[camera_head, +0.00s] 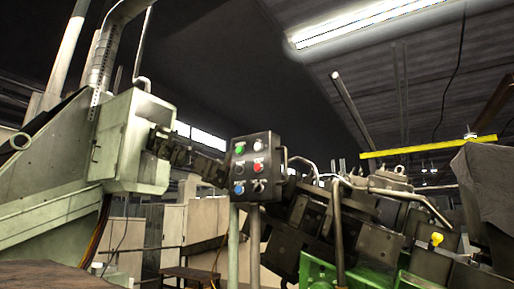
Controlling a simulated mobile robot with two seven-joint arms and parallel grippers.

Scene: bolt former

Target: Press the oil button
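A dark control box (251,137) stands near the middle of the head view on two pale posts. Its face carries two columns of buttons. The left column has a green button (240,150), a dark one (239,169) and a blue one (239,188). The right column has a white button (258,146), a red one (257,170) and a dark one with a pale rim (258,186). The labels are too small to read, so I cannot tell which is the oil button. Neither of my grippers is in view.
A pale green machine housing (148,140) stands left of the box. Dark and green machinery with pipes (365,225) stands close on the right. A metal handle (287,160) juts from the box's right side. A yellow beam (428,147) hangs at upper right.

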